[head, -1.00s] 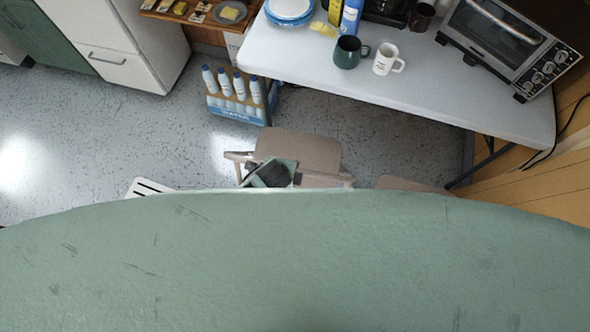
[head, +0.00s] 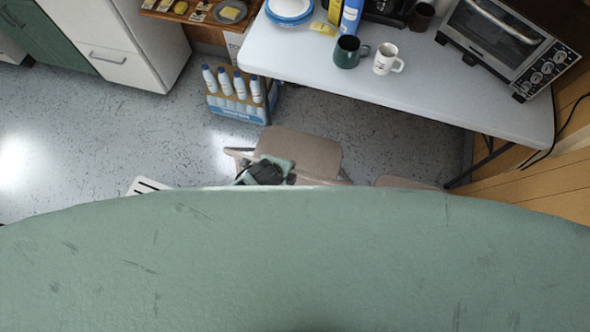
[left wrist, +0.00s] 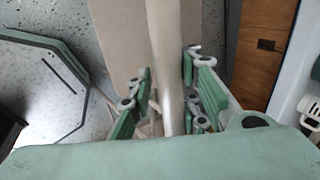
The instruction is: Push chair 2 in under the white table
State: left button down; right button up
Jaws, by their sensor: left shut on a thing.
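A beige folding chair (head: 312,153) stands in front of the white table (head: 455,108), its seat showing beyond my green body edge. Its lower part and much of its back are hidden. My left gripper (head: 266,171) is at the chair's near left side. In the left wrist view its green fingers (left wrist: 168,104) are shut around a pale chair rail (left wrist: 170,70), one on each side. Part of another beige chair (head: 405,184) shows to the right, mostly hidden. I cannot read a number on either chair. My right gripper is not in view.
A crate of blue-capped bottles (head: 235,100) stands on the floor left of the chair, near a table leg. Mugs, plates and a toaster oven (head: 510,40) stand on the table. A wooden wall closes the right side. Speckled floor is clear at left.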

pick_arm(q)
jog(key=shift+w+d+r, duration=0.3)
jog(key=shift+w+d, duration=0.05)
jog(key=shift+w, duration=0.15)
jog(key=c, duration=1.9)
grip_release()
jog(key=o, duration=0.5)
jog(key=shift+s+a+f, duration=0.15)
jog(key=shift+s, duration=0.25)
jog(key=shift+s+a+f, duration=0.4)
jog(key=shift+s+f, duration=0.1)
jog(key=shift+f, duration=0.1)
jog(key=shift+r, duration=0.35)
jog(key=v, duration=1.1)
jog(key=shift+w+d+r, duration=0.2)
jog(key=shift+d+r, duration=0.05)
jog(key=shift+r, duration=0.3)
jog(key=shift+r, duration=0.1)
